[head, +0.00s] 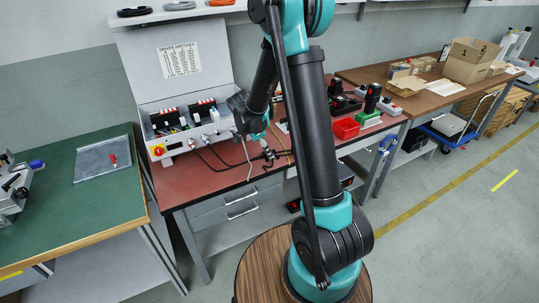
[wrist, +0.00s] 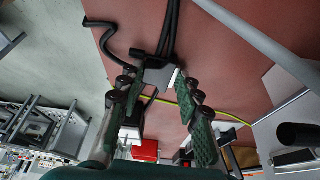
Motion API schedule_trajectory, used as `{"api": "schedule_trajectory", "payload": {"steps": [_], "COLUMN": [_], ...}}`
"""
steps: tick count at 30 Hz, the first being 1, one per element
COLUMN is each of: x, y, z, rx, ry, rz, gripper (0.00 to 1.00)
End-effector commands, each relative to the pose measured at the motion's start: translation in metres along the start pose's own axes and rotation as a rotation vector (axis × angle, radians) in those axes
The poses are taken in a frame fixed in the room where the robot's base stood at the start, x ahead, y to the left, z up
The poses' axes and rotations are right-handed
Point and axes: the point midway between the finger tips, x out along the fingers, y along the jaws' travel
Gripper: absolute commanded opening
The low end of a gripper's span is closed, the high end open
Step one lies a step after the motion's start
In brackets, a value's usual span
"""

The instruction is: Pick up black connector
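The black connector (wrist: 158,72), a dark block with black cables running from it, shows in the wrist view at the fingertips of my gripper (wrist: 157,84). The two green-padded fingers stand apart, one on each side of it. I cannot tell whether either finger touches it. In the head view my gripper (head: 268,153) points down low over the red-brown bench top (head: 215,182), by the end of black cables. The connector cannot be made out apart from the fingers there.
A control box (head: 187,138) with a yellow-red switch stands behind left, its cables crossing the bench. A red bin (head: 346,128) and black power tools (head: 343,103) stand to the right. A green-topped table (head: 75,205) is at left. The bench front is mostly clear.

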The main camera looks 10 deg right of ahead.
Motion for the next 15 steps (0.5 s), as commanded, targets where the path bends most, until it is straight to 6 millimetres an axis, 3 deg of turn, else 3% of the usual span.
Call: {"api": "schedule_trajectory", "payload": {"steps": [1, 7, 15], "x": [-0.0001, -0.0001, -0.0011], "y": [0.0000, 0.0000, -0.0001], "z": [0.0001, 0.0001, -0.0003], "rx": [0.000, 0.000, 0.000], "ry": [0.000, 0.000, 0.000], "rz": [0.000, 0.000, 0.000], "gripper": [0.24, 0.00, 0.00]}}
